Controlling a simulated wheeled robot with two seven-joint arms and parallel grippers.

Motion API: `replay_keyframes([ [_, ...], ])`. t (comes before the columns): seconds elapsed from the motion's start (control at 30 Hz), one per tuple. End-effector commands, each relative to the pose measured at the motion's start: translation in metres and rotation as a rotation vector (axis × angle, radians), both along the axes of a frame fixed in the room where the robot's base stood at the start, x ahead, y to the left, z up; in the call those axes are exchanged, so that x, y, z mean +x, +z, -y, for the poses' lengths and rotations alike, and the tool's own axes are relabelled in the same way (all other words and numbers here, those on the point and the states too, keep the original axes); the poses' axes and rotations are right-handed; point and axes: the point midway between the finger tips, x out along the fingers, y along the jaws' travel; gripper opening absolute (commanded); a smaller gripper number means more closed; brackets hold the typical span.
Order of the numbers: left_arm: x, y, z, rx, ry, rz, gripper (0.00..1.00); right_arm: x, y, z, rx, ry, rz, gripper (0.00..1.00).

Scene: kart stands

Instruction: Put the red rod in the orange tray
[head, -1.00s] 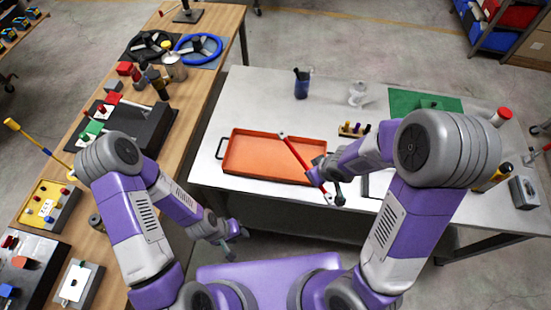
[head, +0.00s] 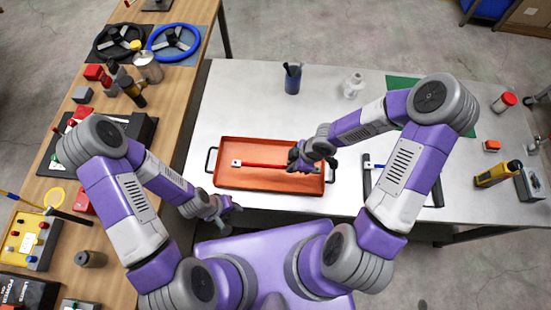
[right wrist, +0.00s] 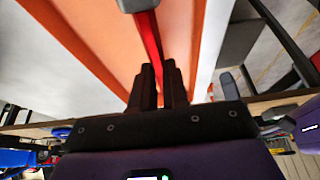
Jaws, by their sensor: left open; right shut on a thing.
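The orange tray (head: 228,184) lies on the pale table in front of me, with a dark handle at each end. The red rod (head: 262,165) has a white block on its left end and runs left to right inside the tray's outline. I cannot tell whether it touches the tray floor. My right gripper (head: 297,160) is shut on the rod near its right end. In the right wrist view the dark fingers (right wrist: 158,85) close on the rod (right wrist: 148,38), with orange tray on both sides. My left gripper (head: 230,211) is open and empty, left of my base, near the table's front edge.
A blue cup (head: 292,80) and a clear bottle (head: 352,87) stand behind the tray. A dark-framed holder (head: 368,178) lies to its right under my right arm. A yellow tool (head: 497,174) lies farther right. The wooden bench (head: 190,85) at left is crowded.

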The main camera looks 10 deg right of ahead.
Motion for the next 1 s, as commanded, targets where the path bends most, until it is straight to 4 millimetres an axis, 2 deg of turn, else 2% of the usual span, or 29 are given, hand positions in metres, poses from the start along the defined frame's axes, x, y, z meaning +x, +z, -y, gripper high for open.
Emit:
replay_keyframes([
  [0.03,-0.002,-0.010,0.000,-0.001,0.000,-0.003,0.44,-0.001,-0.014,0.000,0.000,0.002,-0.003,0.00],
  [0.2,-0.003,-0.031,0.000,0.000,-0.001,-0.005,0.44,-0.001,-0.044,0.000,0.000,0.002,-0.001,0.00],
  [0.47,-0.002,-0.044,0.000,-0.001,0.000,-0.003,0.44,-0.002,-0.062,0.000,0.001,-0.001,-0.003,0.00],
  [0.63,-0.002,-0.061,0.000,-0.001,0.000,-0.004,0.44,-0.002,-0.086,0.000,0.002,0.000,-0.004,0.00],
  [0.77,-0.002,-0.066,0.000,-0.001,0.000,-0.004,0.44,-0.002,-0.094,0.000,0.002,-0.001,-0.002,0.00],
  [1.0,-0.002,-0.065,0.000,-0.001,0.000,-0.003,0.44,-0.002,-0.093,0.000,0.000,-0.001,-0.002,0.00],
])
